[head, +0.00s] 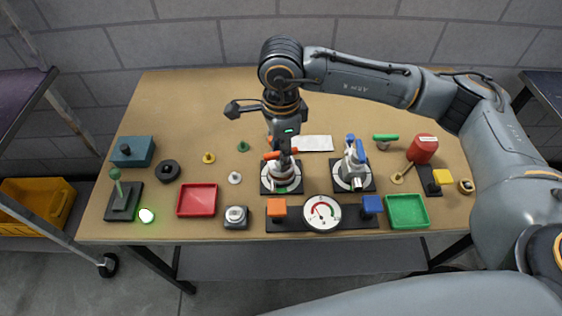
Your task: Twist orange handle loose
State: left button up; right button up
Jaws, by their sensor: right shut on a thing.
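The orange handle (272,156) sits on top of a valve with a white and grey body on a black square base (283,187), near the middle of the table. My right gripper (282,150) comes down on it from above, with the arm reaching in from the right. It is shut on the orange handle, and its fingers hide part of it. A second valve (352,172) with a blue handle (351,148) stands just to the right on its own black base. My left gripper is not in view.
In front are a dial gauge (322,213) between an orange block (277,208) and a blue block (372,205), a red tray (197,200) and a green tray (406,211). A red cylinder (422,149) stands right. The table's back left is clear.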

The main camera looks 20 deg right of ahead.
jog(key=o, duration=0.8)
jog(key=shift+c, duration=0.2)
jog(key=shift+r+p, duration=1.85)
jog(key=shift+r, duration=1.95)
